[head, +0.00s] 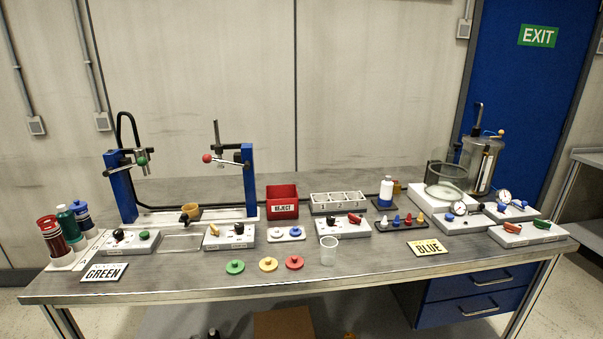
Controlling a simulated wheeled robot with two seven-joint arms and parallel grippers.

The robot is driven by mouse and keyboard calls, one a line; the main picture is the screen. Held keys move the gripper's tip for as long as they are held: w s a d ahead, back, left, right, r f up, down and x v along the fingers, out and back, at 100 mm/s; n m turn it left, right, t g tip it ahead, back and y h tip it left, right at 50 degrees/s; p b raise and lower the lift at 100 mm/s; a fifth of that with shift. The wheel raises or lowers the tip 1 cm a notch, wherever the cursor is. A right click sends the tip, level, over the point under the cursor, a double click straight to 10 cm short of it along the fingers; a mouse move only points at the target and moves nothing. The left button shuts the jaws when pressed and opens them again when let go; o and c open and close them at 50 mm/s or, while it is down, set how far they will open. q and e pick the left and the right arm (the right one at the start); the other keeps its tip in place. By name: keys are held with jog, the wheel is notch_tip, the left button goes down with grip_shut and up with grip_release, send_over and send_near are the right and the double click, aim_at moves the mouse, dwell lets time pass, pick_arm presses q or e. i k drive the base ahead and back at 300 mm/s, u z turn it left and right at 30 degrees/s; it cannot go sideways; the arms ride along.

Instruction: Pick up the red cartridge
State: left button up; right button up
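The red cartridge (57,243) stands at the far left end of the bench, nearest the front in a group of three cartridges. It looks upright, with a pale base below it. A dark green cartridge (69,225) and a blue one (83,215) stand just behind it, close together. The cartridges partly overlap in this view. Neither of my grippers is in view, and nothing is seen touching the red cartridge.
A GREEN card (104,273) lies in front of the cartridges, and a switch box (132,241) stands to their right. A blue-posted rig (122,192) rises behind that box. A red REJECT bin (282,202) and a clear cup (328,251) stand mid-bench.

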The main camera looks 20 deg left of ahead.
aim_at(51, 231)
jog(key=u, duration=0.8)
jog(key=i, duration=0.85)
jog(key=u, duration=0.65)
